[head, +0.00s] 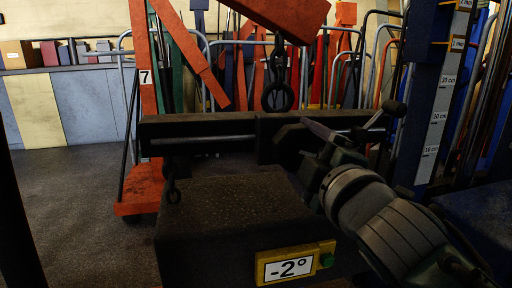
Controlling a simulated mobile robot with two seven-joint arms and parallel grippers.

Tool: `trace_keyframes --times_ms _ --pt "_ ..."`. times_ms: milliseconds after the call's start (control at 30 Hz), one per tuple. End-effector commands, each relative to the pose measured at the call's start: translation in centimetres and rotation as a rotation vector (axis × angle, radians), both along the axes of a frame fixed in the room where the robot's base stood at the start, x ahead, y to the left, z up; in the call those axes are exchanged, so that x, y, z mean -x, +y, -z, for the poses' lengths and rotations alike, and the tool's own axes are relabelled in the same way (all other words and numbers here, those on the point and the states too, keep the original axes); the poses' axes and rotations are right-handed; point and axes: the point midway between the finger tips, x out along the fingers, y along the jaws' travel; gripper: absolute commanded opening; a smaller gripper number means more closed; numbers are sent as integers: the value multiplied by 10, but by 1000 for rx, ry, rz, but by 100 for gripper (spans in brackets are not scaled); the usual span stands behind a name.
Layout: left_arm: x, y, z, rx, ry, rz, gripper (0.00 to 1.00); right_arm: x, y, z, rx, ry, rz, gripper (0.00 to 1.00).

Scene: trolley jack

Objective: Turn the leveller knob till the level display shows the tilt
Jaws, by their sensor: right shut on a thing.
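The leveller is a dark beam (205,124) with a screw rod along its side, under a ring and hook (277,96). Its dark knob (395,107), on a short crank, sticks out near the beam's right end. My right gripper (345,138) reaches in from the lower right and is shut on the knob's crank; the fingers partly hide the contact. The level display (288,269), white in a yellow case, reads -2°. It sits on the front of a dark block (225,205) below the beam. My left gripper is not in view.
An orange crane (143,75) marked 7 stands behind left, its boom (275,15) overhead. A blue post (432,90) with a centimetre scale stands close at right. Tools and rails fill the back. Grey floor (75,190) is clear at left.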

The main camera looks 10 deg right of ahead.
Motion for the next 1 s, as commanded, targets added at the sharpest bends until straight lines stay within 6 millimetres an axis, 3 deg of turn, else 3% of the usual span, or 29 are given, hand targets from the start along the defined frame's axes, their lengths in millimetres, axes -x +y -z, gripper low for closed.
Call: trace_keyframes --times_ms 133,167,267,633,1000 --pt "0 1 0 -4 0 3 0 0 -2 1 2 2 6 30" --pt "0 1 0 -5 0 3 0 0 -2 1 2 2 6 88" --pt "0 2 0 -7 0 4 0 0 -2 0 2 2 5 99" --pt "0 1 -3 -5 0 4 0 8 -1 0 2 2 2 100" --pt "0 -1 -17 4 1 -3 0 73 -4 0 0 5 4 100"
